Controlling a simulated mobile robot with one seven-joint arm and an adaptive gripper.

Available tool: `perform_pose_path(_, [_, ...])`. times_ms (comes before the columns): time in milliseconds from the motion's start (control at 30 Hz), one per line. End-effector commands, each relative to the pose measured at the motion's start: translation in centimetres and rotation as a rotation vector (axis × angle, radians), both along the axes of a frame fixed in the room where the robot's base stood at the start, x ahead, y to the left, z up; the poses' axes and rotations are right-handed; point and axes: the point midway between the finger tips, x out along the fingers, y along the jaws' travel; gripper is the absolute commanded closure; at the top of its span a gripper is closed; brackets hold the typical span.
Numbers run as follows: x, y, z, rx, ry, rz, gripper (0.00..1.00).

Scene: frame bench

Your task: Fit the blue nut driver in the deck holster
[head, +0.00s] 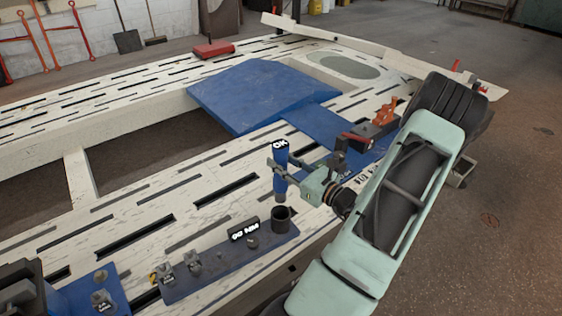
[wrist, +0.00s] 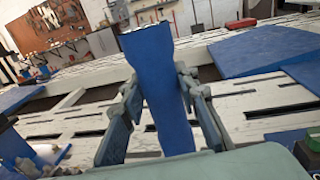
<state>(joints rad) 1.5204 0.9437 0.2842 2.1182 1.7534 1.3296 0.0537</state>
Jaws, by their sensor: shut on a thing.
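The blue nut driver (head: 280,163) stands close to upright in my gripper (head: 284,168), with a marked dark cap at its top. My gripper is shut on it. In the wrist view the blue handle (wrist: 166,95) fills the space between the two fingers (wrist: 160,110). The deck holster (head: 281,218) is a dark round cup at the right end of a blue-grey strip on the bench. The driver is above the holster, and its lower end appears just over the cup's rim. I cannot tell how exactly they line up.
The strip (head: 215,268) also bears a dark labelled block (head: 243,229) and small metal fittings (head: 166,272). A red-and-black clamp (head: 378,128) stands behind my gripper. A blue panel (head: 255,95) lies farther back on the slotted white deck (head: 130,215).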

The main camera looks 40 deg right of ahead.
Motion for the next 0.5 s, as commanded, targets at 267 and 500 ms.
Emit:
perform_pose_path(267, [0.0, 0.0, -0.9, -0.002, -0.004, 0.001, 1.00])
perform_pose_path(500, [0.0, 0.0, -3.0, 0.000, -0.004, 0.001, 1.00])
